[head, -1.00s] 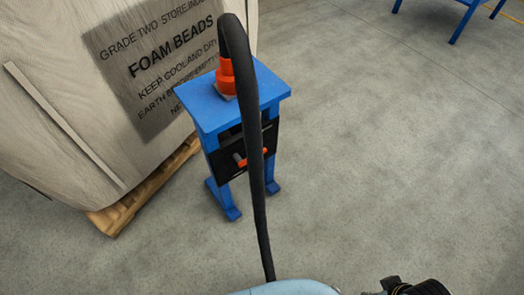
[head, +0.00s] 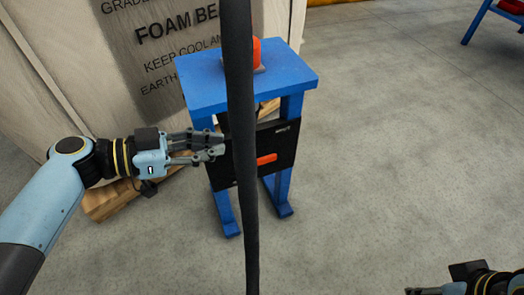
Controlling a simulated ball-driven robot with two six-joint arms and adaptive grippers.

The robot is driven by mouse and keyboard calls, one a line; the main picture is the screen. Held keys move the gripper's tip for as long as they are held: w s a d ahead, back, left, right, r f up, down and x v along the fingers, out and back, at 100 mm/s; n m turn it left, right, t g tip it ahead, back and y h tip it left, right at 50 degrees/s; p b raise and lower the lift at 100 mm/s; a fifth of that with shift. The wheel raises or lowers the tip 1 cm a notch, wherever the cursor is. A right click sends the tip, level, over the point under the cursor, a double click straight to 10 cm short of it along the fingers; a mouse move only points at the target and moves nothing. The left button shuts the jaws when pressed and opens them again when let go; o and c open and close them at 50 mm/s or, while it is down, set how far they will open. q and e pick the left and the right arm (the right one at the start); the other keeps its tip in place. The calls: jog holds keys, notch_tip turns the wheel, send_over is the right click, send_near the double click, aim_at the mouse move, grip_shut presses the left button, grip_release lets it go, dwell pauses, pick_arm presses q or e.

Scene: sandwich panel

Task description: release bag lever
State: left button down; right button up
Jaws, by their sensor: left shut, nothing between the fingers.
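An orange lever handle (head: 267,160) shows on the black panel (head: 285,146) of the blue stand (head: 242,84). A dark hose (head: 242,190) passes in front of the panel and hides the lever's left part. My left gripper (head: 221,150) is shut and empty, with its fingertips just left of the hose, in front of the panel's left side. I cannot tell whether it touches the lever or the panel. My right gripper (head: 412,291) shows only partly at the bottom right edge, away from the stand; its fingers are cut off.
A large foam beads bag (head: 120,60) stands on a wooden pallet (head: 110,203) behind and left of the stand. An orange fitting (head: 257,52) sits on the stand's top. Another blue frame (head: 480,20) is at the top right. The floor (head: 400,150) right of the stand is clear.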

pick_arm(q)
jog(key=shift+w+f, duration=0.3)
jog(key=shift+w, duration=0.3)
pick_arm(e)
jog(key=shift+w+a+f, duration=0.15)
jog(key=shift+w+f, duration=0.05)
jog(key=shift+w, duration=0.2)
pick_arm(q)
jog(key=b, duration=0.3)
send_over(260, 161)
jog(key=f, duration=0.2)
jog(key=shift+s+a+f, duration=0.1)
jog(key=shift+a+f, duration=0.15)
jog(key=shift+f, duration=0.05)
jog(key=f, duration=0.1)
jog(key=f+b, duration=0.1)
jog(key=shift+d+f, duration=0.3)
jog(key=shift+f, duration=0.35)
jog(key=shift+f+b, duration=0.3)
pick_arm(e)
jog(key=shift+w+a+r+t+y, duration=0.1)
jog(key=shift+w+a+r+t, duration=0.25)
jog(key=shift+w+r, duration=0.2)
jog(key=shift+w+a+r+t+y, duration=0.1)
jog(key=shift+w+a+r+t, duration=0.15)
jog(key=shift+w+r+t, duration=0.25)
jog(key=shift+w+a+r+t+y, duration=0.1)
jog(key=shift+w+a+r+t, duration=0.2)
jog(key=shift+w+r, duration=0.35)
